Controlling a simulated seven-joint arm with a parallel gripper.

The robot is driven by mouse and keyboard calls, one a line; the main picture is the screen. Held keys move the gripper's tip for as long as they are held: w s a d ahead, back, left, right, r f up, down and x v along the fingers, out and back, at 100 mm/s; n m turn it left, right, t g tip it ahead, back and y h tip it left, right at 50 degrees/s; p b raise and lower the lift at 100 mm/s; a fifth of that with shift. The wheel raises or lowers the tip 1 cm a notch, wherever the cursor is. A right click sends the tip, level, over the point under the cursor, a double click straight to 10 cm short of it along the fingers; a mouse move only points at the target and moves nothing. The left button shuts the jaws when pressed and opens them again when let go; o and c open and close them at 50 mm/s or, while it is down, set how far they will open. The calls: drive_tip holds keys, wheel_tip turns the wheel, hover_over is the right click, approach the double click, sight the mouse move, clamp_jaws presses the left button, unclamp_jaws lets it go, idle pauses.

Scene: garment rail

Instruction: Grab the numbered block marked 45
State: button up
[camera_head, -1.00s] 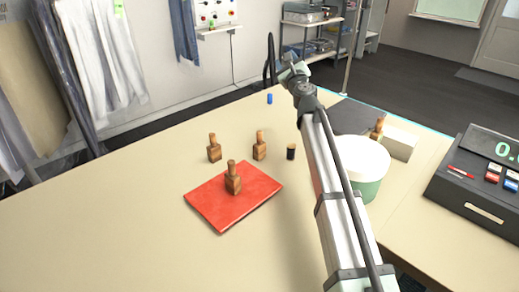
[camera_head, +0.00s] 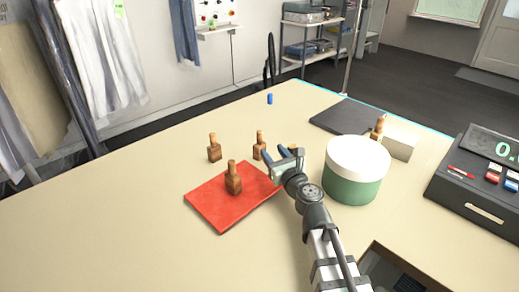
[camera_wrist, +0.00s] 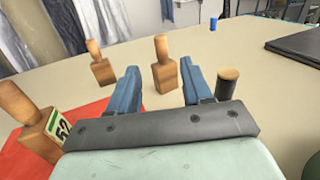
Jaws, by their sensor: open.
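My gripper (camera_head: 283,153) is open and empty, low over the table just right of the red mat (camera_head: 215,212). A wooden block with a knob handle (camera_head: 259,151) stands beyond it; in the wrist view this block (camera_wrist: 164,76) shows between the blue fingers, apart from them. Another similar block (camera_head: 214,151) stands farther left. A third block (camera_head: 233,184) stands on the red mat; the wrist view shows a label on it (camera_wrist: 60,130), perhaps 52 or 62, partly hidden by my gripper. Another block (camera_head: 377,130) is at the right. I cannot read 45 on any block.
A dark cylinder with a wooden top (camera_wrist: 228,84) stands just right of my fingers. A green tub with a white lid (camera_head: 354,175), a white box (camera_head: 400,145), a dark mat (camera_head: 342,116) and a scale (camera_head: 475,190) are at the right.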

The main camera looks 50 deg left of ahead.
sight(261, 140)
drive_tip(key=shift+s+d+f, duration=0.25)
drive_tip(key=shift+d+f, duration=0.15)
drive_tip(key=shift+d, duration=0.15)
drive_tip(key=shift+s+d+f, duration=0.25)
drive_tip(key=shift+d+f, duration=0.1)
drive_tip(key=shift+d, duration=0.15)
drive_tip(key=x, duration=0.8)
drive_tip(key=shift+w+a+f, duration=0.15)
drive_tip(key=shift+w+a, duration=0.05)
drive_tip(key=shift+a, duration=0.15)
drive_tip(key=shift+x, duration=2.55)
drive_tip(key=shift+w, duration=0.15)
drive_tip(key=shift+d, duration=0.1)
clamp_jaws()
